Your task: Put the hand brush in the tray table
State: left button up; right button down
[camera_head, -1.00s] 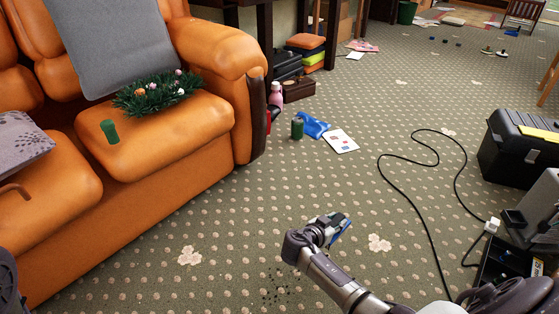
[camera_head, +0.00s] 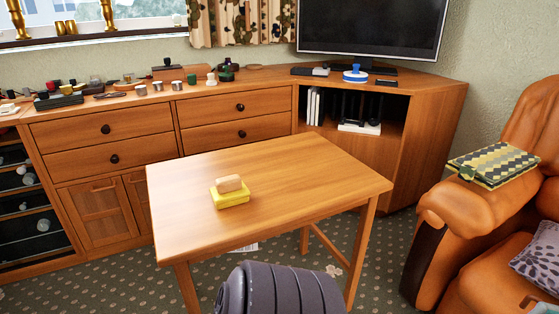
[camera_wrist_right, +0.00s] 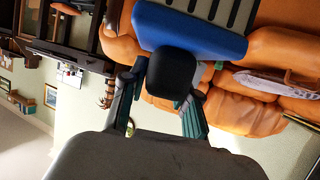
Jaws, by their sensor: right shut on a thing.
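The hand brush (camera_wrist_right: 200,40) is blue, with a pale, dark-slotted part and a black end. It fills the top middle of the right wrist view. My right gripper (camera_wrist_right: 160,98) is shut on it, with one finger on each side of the black end. A wooden table (camera_head: 300,172), which I take for the tray table, stands in the middle of the head view. My right gripper and the brush do not show in the head view, so their distance to the table cannot be told. My left gripper is in neither view.
A yellow block with a tan piece on top (camera_head: 230,197) sits left of centre on the table; the rest of its top is bare. A wooden sideboard (camera_head: 110,128) stands behind, crowded with small items. An orange armchair (camera_head: 435,222) is on the right.

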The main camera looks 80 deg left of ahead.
aim_at(309, 174)
jog(key=u, duration=2.05)
jog(key=l+u, duration=0.1)
jog(key=u, duration=0.3)
jog(key=l+u, duration=0.15)
jog(key=u, duration=0.25)
jog(key=l+u, duration=0.15)
jog(key=u, duration=0.25)
jog(key=l+u, duration=0.1)
jog(key=u, duration=0.25)
